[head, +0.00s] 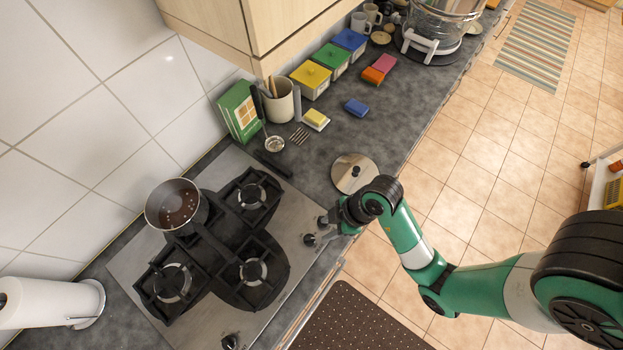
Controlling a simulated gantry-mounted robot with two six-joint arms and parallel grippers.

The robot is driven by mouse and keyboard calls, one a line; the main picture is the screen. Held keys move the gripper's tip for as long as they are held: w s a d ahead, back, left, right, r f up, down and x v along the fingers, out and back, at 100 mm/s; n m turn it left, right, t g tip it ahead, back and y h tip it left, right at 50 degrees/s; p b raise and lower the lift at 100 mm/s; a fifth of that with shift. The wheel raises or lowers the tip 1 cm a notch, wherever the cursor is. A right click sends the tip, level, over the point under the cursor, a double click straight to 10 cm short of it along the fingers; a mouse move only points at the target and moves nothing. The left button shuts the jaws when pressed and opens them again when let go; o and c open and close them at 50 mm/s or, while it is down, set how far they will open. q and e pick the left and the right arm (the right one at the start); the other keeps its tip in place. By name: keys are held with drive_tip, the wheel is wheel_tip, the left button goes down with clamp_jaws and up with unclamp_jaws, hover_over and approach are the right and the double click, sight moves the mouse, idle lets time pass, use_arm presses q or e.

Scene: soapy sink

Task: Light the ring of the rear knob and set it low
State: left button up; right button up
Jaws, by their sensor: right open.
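The steel hob (130,245) has several black burner grates. A black knob (310,240) sits on its right edge, and another knob (230,342) sits at the lower edge of the picture. My right gripper (326,228) is open, low over the hob's edge beside the upper knob. Its dark fingers and the dark knob blend together, so I cannot tell whether they touch. A saucepan (175,204) with small brown pieces inside stands on the burner nearest the wall. I see no flame on the bare burners. My left gripper is not in view.
A round metal lid (353,173) lies on the counter just above my right gripper. A ladle (273,143), utensil pot (281,101), green box (239,111) and sponges stand farther up. A paper roll (50,302) is at lower left.

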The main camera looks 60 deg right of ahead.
sight(310, 238)
drive_tip(key=x, duration=1)
drive_tip(key=shift+w+f, duration=0.1)
drive_tip(key=shift+f, duration=0.15)
clamp_jaws()
